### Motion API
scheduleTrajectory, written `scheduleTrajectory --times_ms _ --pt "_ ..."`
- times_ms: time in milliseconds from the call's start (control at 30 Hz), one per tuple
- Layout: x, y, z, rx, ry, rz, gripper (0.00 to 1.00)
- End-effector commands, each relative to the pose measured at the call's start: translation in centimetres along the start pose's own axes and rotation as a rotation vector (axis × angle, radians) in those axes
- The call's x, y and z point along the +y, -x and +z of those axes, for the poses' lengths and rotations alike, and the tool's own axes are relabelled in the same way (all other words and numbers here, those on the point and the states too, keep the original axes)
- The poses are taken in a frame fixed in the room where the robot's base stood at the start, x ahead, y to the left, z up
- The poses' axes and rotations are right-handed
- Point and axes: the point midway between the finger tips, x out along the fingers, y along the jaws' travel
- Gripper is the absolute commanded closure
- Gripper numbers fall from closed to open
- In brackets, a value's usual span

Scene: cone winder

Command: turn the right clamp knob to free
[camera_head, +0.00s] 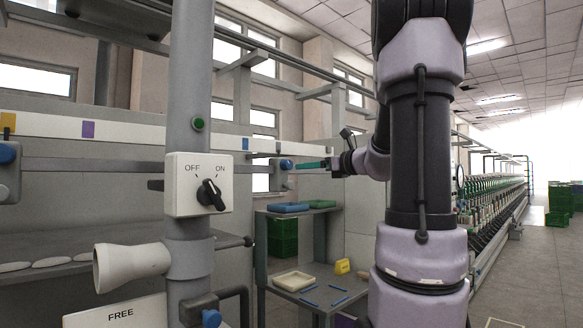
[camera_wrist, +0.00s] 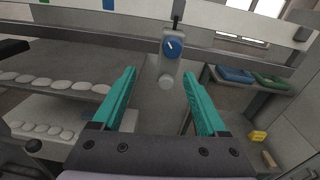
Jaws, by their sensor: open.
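The right clamp knob is a blue round knob (camera_wrist: 173,47) with a white mark, on a grey clamp block (camera_wrist: 167,68). Its white mark tilts to the upper left in the wrist view. The same blue knob (camera_head: 287,164) shows small in the head view, on the horizontal bar. My gripper (camera_wrist: 168,76) has two teal fingers spread wide apart, with nothing between them. The knob lies ahead of the fingertips, between their lines, apart from them as far as I can see. In the head view my gripper (camera_head: 308,164) points left at the knob, close to it.
A grey post carries an OFF/ON switch box (camera_head: 183,186). Another blue knob (camera_head: 7,153) is at the far left. A sign (camera_head: 121,314) reads FREE. Blue and green trays (camera_wrist: 236,75) stand on a shelf at right. White discs (camera_wrist: 62,87) lie on shelves at left.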

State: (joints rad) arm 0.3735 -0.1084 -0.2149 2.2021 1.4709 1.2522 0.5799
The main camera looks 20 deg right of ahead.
Motion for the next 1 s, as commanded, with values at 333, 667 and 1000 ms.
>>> scheduleTrajectory --times_ms 333,667,1000 --pt "-2.0 -3.6 0.5 -0.038 -0.063 -0.039 0.24" --pt "-2.2 -9.3 0.7 -0.038 -0.061 -0.04 0.24" --pt "-2.2 -10.7 0.8 -0.038 -0.06 -0.041 0.24"
